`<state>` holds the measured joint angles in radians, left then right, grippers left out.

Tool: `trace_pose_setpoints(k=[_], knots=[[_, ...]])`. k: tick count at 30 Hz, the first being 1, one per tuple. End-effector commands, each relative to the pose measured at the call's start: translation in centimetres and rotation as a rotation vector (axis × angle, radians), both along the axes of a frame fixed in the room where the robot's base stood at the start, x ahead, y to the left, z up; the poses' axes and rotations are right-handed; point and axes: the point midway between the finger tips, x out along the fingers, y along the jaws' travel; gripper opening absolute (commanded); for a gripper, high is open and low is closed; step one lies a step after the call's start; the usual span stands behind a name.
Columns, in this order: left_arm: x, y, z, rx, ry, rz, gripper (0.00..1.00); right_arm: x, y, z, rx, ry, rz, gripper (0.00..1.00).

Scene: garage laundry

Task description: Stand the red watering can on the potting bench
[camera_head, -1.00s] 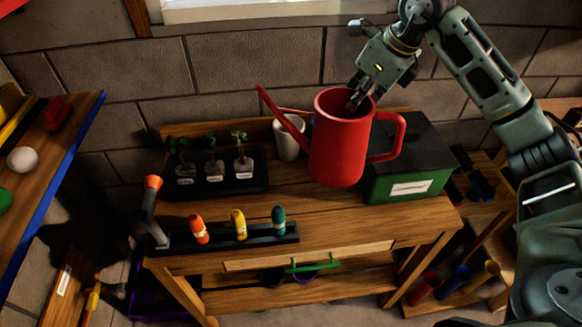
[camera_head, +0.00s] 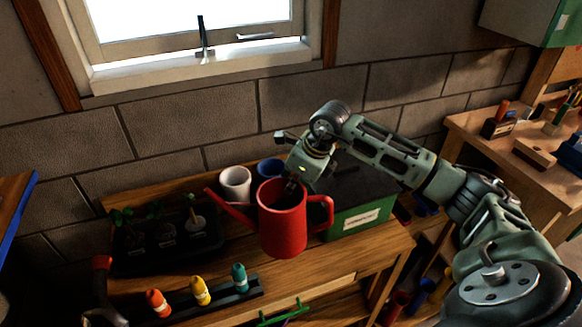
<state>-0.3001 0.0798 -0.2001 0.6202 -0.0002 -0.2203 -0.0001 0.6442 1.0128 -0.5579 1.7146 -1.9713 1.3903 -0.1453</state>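The red watering can (camera_head: 284,225) is upright, its spout to the left and its handle to the right. It shows over the wooden potting bench (camera_head: 310,275); whether its base touches the bench top or hangs just above it I cannot tell. My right gripper (camera_head: 293,184) reaches down into the can's open top at the back rim. Its fingertips are hidden inside the can, and it seems to grip the rim wall.
Behind the can stand a white pot (camera_head: 236,184) and a blue pot (camera_head: 270,169). A green box (camera_head: 360,217) is close on the right. A black seedling tray (camera_head: 165,250) is on the left. A rack with coloured bottles (camera_head: 240,296) lies along the front.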

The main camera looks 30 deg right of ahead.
Motion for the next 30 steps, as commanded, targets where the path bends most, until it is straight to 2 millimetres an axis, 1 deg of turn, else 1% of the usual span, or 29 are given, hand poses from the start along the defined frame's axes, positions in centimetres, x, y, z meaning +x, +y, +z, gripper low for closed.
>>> trace_pose_setpoints(k=[1,8,16,23,24,30], knots=[[0.0,0.0,0.3,0.000,0.000,0.000,0.00,0.2,0.0,0.1,0.004,-0.008,-0.002,0.00],[0.0,0.0,0.6,0.000,0.000,0.000,0.00,0.2,0.0,-1.1,0.005,-0.008,-0.002,0.00],[0.0,0.0,1.7,0.000,-0.001,0.000,0.00,0.2,0.0,-4.1,0.003,-0.007,-0.002,0.00],[0.1,-0.1,1.6,0.000,-0.001,0.000,0.00,0.3,0.0,-4.4,0.003,-0.010,-0.002,0.00],[0.1,-0.1,1.5,0.000,-0.001,0.000,0.00,0.0,0.0,-4.8,-0.001,-0.001,0.000,0.04],[0.1,-0.1,1.5,0.000,-0.001,0.000,0.00,0.0,0.0,-4.8,-0.001,-0.001,0.000,0.22]])
